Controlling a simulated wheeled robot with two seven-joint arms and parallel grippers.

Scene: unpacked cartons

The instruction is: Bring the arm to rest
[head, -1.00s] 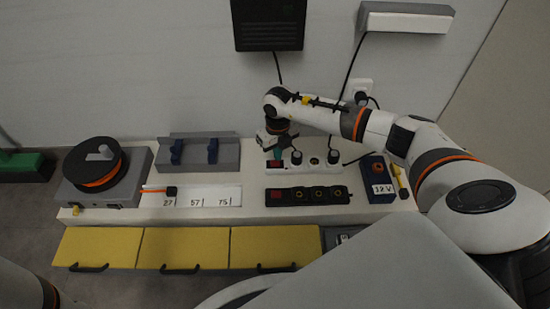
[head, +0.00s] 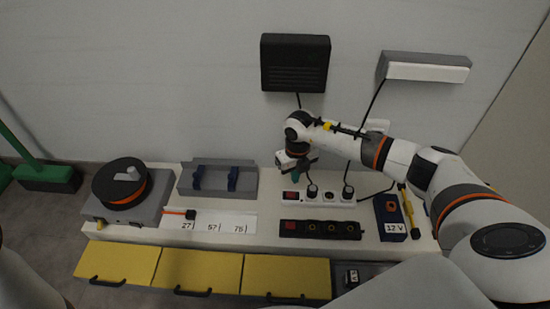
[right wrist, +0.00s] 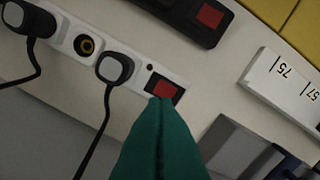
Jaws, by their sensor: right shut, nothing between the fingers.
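My right gripper (head: 296,179) is over the back of the bench, at the red-switch end of the white power strip (head: 329,198). In the right wrist view its green fingers (right wrist: 162,104) are shut together with nothing between them. Their tips overlap the edge of the strip's red switch (right wrist: 165,90); I cannot tell whether they touch it. My right arm (head: 400,158) reaches in from the right, stretched out over the bench. My left gripper is not in view.
Dark plugs (right wrist: 115,68) with cables sit in the white strip. A black power strip (head: 320,230) lies in front of it. A blue 12 V box (head: 390,218) stands to the right, an orange-black spool (head: 122,184) to the left. Yellow drawers (head: 205,272) line the front.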

